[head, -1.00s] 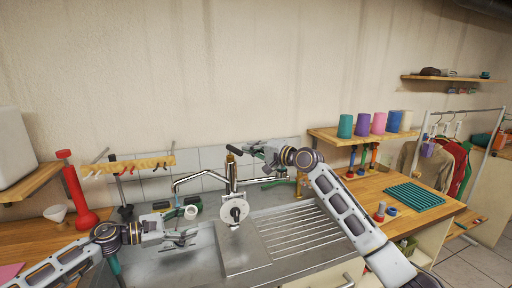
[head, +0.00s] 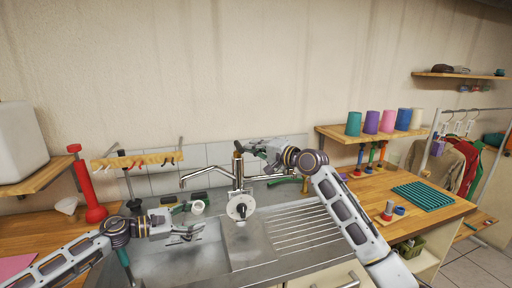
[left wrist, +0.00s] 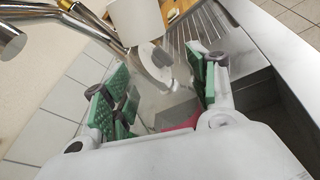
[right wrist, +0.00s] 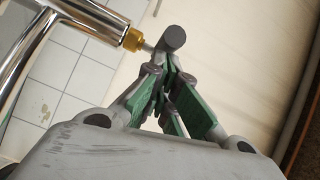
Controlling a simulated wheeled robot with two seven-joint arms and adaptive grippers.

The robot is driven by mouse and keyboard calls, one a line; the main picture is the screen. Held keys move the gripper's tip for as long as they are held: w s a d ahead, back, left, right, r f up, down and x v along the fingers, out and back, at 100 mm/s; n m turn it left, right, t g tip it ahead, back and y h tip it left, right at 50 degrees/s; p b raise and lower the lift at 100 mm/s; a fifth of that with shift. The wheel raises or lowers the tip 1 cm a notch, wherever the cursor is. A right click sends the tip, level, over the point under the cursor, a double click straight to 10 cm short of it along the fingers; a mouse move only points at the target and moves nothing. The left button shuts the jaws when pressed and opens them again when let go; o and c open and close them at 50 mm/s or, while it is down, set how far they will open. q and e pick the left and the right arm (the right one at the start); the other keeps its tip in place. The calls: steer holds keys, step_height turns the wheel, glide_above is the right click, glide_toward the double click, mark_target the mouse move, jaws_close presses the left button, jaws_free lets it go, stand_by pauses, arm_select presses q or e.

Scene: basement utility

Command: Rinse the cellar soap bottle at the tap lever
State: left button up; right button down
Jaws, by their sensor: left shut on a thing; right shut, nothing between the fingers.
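A white round thing (head: 198,207), which I take to be the soap bottle, shows at the fingers of my left gripper (head: 190,226), over the sink and below the tap spout (head: 195,174). In the left wrist view the green-padded fingers (left wrist: 160,95) stand apart; a reddish patch (left wrist: 181,125) shows between them, and the held thing is mostly hidden. My right gripper (head: 258,150) is shut and empty beside the top of the tap. In the right wrist view its fingertips (right wrist: 166,75) are close to the dark-ended tap lever (right wrist: 173,39); I cannot tell whether they touch.
The steel sink (head: 180,265) has a ribbed drainboard (head: 295,235) on its right. Cups (head: 388,120) sit on a right shelf above a teal mat (head: 422,195).

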steer(key=shift+d, duration=0.2)
steer(key=v, duration=1.1)
steer(key=shift+r, duration=0.35)
stand_by(0.5)
arm_select(q)
steer(key=shift+s+d, duration=0.1)
arm_select(e)
steer(key=shift+s+d, duration=0.1)
arm_select(q)
steer(key=s+d+p, duration=0.2)
steer(key=s+d, duration=0.3)
steer(key=shift+d, duration=0.35)
arm_select(e)
steer(key=shift+r, duration=1)
arm_select(q)
steer(key=shift+s, duration=0.1)
stand_by(1.5)
